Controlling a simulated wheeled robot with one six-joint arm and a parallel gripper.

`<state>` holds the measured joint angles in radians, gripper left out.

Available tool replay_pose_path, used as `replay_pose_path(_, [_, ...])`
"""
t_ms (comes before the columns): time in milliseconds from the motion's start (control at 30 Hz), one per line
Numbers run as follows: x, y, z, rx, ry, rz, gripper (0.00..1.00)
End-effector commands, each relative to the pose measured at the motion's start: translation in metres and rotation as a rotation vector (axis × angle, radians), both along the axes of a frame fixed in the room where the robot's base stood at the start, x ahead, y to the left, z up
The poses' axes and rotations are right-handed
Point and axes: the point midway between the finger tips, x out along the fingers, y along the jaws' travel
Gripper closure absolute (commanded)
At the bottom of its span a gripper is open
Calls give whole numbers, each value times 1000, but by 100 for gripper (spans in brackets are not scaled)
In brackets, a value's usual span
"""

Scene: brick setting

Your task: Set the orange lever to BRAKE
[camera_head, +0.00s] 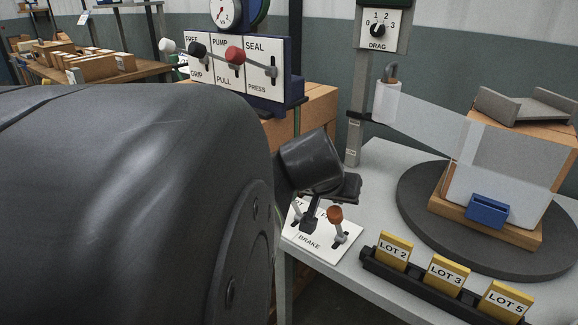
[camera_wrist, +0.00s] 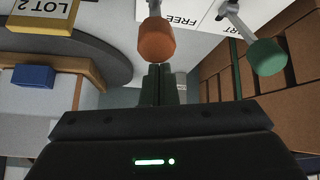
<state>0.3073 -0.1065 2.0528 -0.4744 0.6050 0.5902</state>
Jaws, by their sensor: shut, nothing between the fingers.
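The orange lever (camera_head: 335,214) stands on a white panel (camera_head: 325,250) at the corner of the grey table. BRAKE is printed at the panel's near edge, and FREE is partly hidden farther back. In the wrist view the orange knob (camera_wrist: 156,40) shows beside the word FREE. My gripper (camera_head: 311,224) is shut and empty, pointing down just left of the orange knob in the head view. In the wrist view its closed fingertips (camera_wrist: 161,68) are right by the knob; I cannot tell whether they touch it.
A lever with a green knob (camera_wrist: 267,57) stands on the same panel, hidden by my gripper in the head view. A rack of yellow LOT cards (camera_head: 446,274) and a dark turntable (camera_head: 415,215) are to the right. A three-lever panel (camera_head: 236,70) stands behind.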

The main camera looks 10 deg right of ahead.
Motion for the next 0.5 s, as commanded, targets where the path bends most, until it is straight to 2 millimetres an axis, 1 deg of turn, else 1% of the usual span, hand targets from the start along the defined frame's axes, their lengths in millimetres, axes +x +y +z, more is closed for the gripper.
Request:
replay_pose_path(33, [-1, 2, -3, 0, -3, 2, 100])
replay_pose_path(500, [-10, 11, -6, 6, 8, -2, 100])
